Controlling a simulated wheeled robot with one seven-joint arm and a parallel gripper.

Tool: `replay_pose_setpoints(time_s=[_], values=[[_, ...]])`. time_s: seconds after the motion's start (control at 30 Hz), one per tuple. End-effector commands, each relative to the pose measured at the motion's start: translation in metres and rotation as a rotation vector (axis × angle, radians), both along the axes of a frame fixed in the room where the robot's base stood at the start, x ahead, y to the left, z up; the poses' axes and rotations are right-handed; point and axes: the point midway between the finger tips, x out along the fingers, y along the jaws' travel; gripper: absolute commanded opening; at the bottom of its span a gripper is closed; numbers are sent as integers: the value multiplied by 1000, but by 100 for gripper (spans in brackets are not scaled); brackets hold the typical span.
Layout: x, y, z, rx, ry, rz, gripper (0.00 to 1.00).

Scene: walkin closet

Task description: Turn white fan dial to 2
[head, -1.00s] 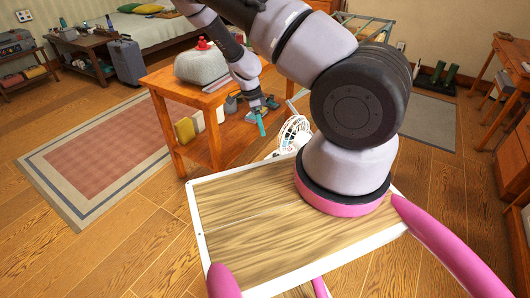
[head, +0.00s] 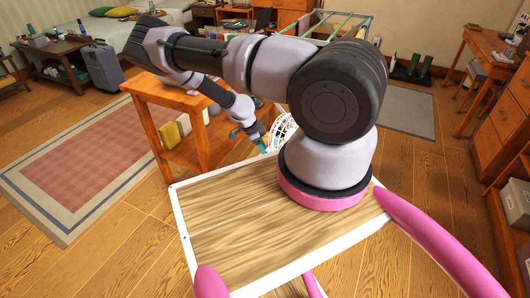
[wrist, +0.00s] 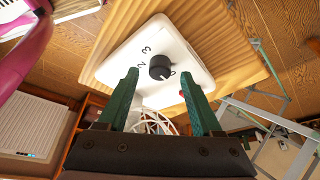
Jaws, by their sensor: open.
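The white fan's base (wrist: 190,60) fills the middle of the wrist view, with a round black dial (wrist: 160,67) on its face. Marks 3 and 2 show left of the dial, and what looks like a 0 lies at its right edge; the dial's pointer is too small to read. My gripper (wrist: 160,80) is open, its two green fingers pointing at the dial from either side, apart from it. In the head view my gripper (head: 264,146) is beside the fan's white cage (head: 283,128), which is partly hidden behind my arm.
An orange wooden table (head: 165,95) stands just left of the fan, with a yellow item (head: 170,134) on its lower shelf. A patterned rug (head: 85,150) lies further left. Wooden drawers (head: 510,125) stand at the right. The floor between is open.

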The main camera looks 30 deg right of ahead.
Motion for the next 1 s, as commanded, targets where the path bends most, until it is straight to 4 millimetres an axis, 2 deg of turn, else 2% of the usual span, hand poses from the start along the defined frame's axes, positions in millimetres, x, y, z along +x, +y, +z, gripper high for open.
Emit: replay_pose_setpoints(time_s=[0.13, 0.43, 0.47, 0.6, 0.63, 1.0], values=[[-2, -4, -11, -1, 0, 0, 67], [-2, -5, -13, 0, 0, 0, 67], [-2, -5, -13, 0, 0, 0, 59], [-2, -5, -12, 0, 0, 0, 5], [-2, -5, -12, 0, 0, 0, 0], [0, -5, -12, 1, -1, -44, 0]])
